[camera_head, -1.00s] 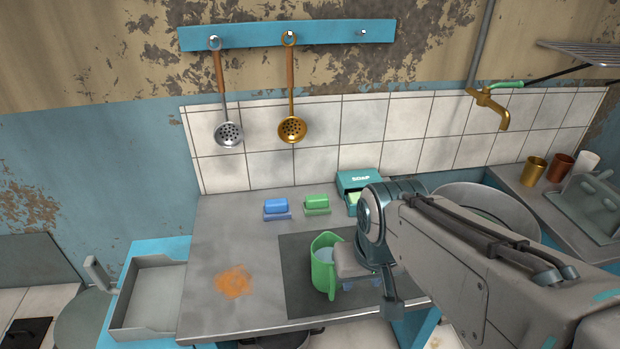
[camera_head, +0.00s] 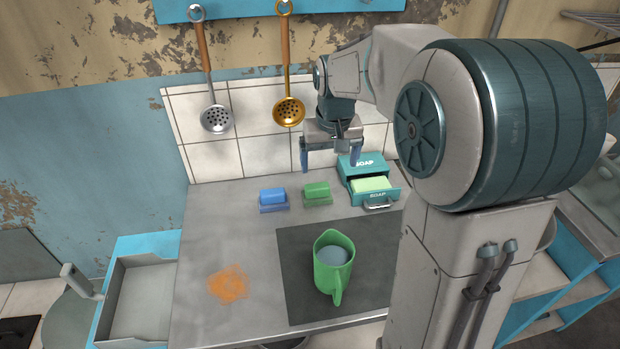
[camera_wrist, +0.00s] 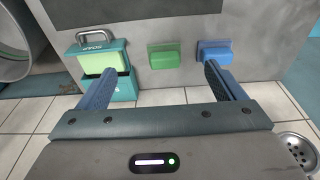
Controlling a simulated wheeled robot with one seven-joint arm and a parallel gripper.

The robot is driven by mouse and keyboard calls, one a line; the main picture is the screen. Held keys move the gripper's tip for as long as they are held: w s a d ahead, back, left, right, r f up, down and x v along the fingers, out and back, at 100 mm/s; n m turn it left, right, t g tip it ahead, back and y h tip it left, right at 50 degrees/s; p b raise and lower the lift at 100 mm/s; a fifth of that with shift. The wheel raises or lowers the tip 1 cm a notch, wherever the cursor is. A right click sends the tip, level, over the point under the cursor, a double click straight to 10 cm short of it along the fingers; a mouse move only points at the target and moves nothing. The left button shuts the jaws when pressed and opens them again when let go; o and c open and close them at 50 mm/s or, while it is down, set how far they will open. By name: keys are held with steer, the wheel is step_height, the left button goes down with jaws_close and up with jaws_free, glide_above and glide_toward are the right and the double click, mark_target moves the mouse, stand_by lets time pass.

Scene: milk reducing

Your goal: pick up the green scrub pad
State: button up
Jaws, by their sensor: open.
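The green scrub pad (camera_head: 317,189) lies on a darker green base on the grey counter, between a blue pad (camera_head: 272,196) and the soap box. In the wrist view the green pad (camera_wrist: 162,55) shows between my two fingers, beyond their tips. My gripper (camera_head: 331,162) is open and empty, pointing down, above the counter near the tiled wall. It is apart from the pad and slightly to its right in the head view. The wrist view also shows my gripper (camera_wrist: 167,70) with its blue fingers wide apart.
The teal soap box (camera_head: 362,165) has its drawer open with a pale green bar (camera_head: 371,184) inside. A green pitcher (camera_head: 333,262) stands on a dark mat (camera_head: 296,270). An orange stain (camera_head: 228,285) marks the counter's otherwise clear left front.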

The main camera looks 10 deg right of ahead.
glide_above(317, 186)
steer(key=s, duration=0.2)
step_height(317, 186, down, 4)
steer(key=w, duration=0.1)
steer(key=f, duration=0.5)
steer(key=w+f, duration=0.1)
steer(key=f, duration=0.2)
steer(key=shift+d+f, duration=0.3)
steer(key=shift+f, duration=0.05)
steer(key=shift+w+a+f, duration=0.1)
steer(key=shift+a+f, duration=0.05)
steer(key=shift+f, duration=1.25)
steer(key=shift+a+f, duration=0.1)
steer(key=shift+f, duration=1.25)
steer(key=shift+c, duration=0.3)
steer(key=c, duration=0.7)
